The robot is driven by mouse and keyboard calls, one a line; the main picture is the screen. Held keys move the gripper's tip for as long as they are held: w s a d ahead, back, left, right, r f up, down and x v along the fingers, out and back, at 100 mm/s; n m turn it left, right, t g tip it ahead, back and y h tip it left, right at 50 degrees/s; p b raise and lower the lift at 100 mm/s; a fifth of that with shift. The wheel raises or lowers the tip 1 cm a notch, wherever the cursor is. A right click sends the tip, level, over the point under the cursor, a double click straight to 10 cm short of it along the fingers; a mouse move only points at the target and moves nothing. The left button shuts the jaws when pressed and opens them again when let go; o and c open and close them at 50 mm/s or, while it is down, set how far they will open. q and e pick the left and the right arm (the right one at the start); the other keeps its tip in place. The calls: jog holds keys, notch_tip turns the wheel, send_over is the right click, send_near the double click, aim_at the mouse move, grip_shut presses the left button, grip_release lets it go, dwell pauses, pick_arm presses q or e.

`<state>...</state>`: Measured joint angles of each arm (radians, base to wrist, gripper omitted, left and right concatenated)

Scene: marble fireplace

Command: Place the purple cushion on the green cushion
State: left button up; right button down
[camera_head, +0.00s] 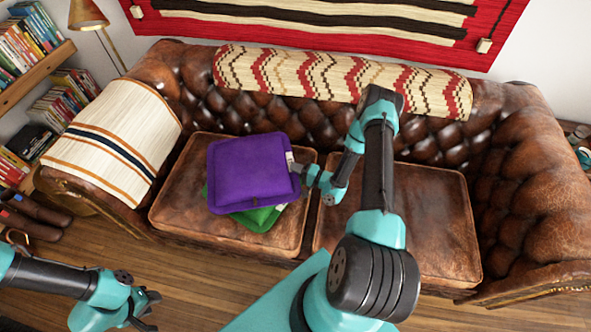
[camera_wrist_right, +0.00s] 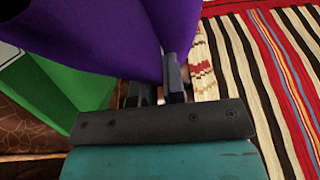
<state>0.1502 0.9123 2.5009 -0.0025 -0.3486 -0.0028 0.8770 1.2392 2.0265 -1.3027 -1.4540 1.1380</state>
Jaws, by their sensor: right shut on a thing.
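The purple cushion (camera_head: 250,172) is over the left seat of the brown leather sofa, with the green cushion (camera_head: 262,217) partly showing beneath its lower edge. My right gripper (camera_head: 297,169) is shut on the purple cushion's right edge, by a white tag. In the right wrist view the purple cushion (camera_wrist_right: 110,30) fills the top and the green cushion (camera_wrist_right: 50,90) shows to its left. I cannot tell whether the two cushions touch. Most of the green cushion is hidden. My left gripper (camera_head: 151,308) is open and empty, low at the left above the wooden floor.
The right seat cushion (camera_head: 430,220) is bare under my right arm. A striped blanket (camera_head: 115,138) covers the left armrest, and a patterned throw (camera_head: 345,78) lies along the backrest. Bookshelves (camera_head: 35,75) and a lamp (camera_head: 88,14) stand at the left.

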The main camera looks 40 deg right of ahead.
jog(key=shift+f, duration=0.1)
jog(key=c, duration=1.2)
grip_release()
jog(key=v, duration=1.2)
